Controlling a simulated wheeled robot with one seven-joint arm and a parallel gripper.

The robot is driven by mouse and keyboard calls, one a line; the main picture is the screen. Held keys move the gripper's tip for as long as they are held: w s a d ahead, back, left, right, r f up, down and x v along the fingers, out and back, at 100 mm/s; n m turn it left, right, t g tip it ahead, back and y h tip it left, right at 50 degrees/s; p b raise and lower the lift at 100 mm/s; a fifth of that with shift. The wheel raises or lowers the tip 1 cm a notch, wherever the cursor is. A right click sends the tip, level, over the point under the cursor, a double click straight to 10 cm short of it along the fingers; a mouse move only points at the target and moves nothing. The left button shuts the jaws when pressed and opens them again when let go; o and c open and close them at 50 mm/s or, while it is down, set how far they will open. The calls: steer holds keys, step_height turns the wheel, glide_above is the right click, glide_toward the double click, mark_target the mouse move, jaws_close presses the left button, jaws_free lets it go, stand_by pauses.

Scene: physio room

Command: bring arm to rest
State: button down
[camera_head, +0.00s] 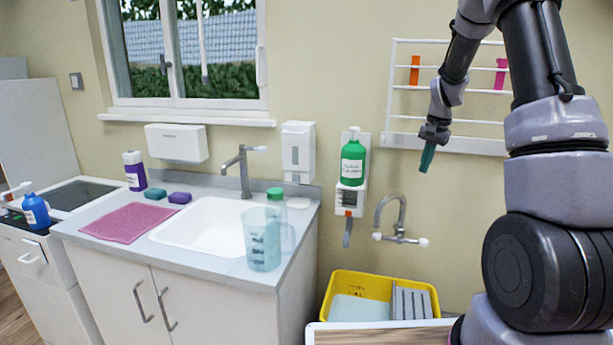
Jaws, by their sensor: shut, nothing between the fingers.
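My arm (548,170) fills the right side of the head view, folded up and then down. My gripper (427,157) hangs from its end, fingers pointing down, with teal fingertips. It is shut and empty. It is in the air in front of the wall, to the right of the green bottle (353,162) on the wall holder and apart from it.
A white wall rack (440,143) is behind my gripper. Left stands a counter with a sink (205,232), a pink cloth (130,222) and a clear blue jug (262,240). A wall tap (400,237) is above a yellow bin (362,283).

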steer(key=s+a+r+n+t, duration=0.15)
steer(key=s+a+r, duration=0.35)
steer(key=s+r, duration=0.5)
steer(key=s+a+r+t, duration=0.1)
steer(key=s+a+r, duration=0.1)
steer(key=s, duration=0.5)
steer(key=s+a+r+n+t, duration=0.1)
steer(key=s+a+r, duration=0.2)
steer(key=s+r, duration=0.2)
steer(key=s+a+r+n+t+y, duration=0.1)
steer(key=s+r, duration=0.3)
steer(key=s, duration=0.7)
steer(key=shift+a+t, duration=0.35)
steer(key=shift+a, duration=0.3)
steer(key=shift+w+n, duration=0.1)
steer(key=shift+n, duration=0.15)
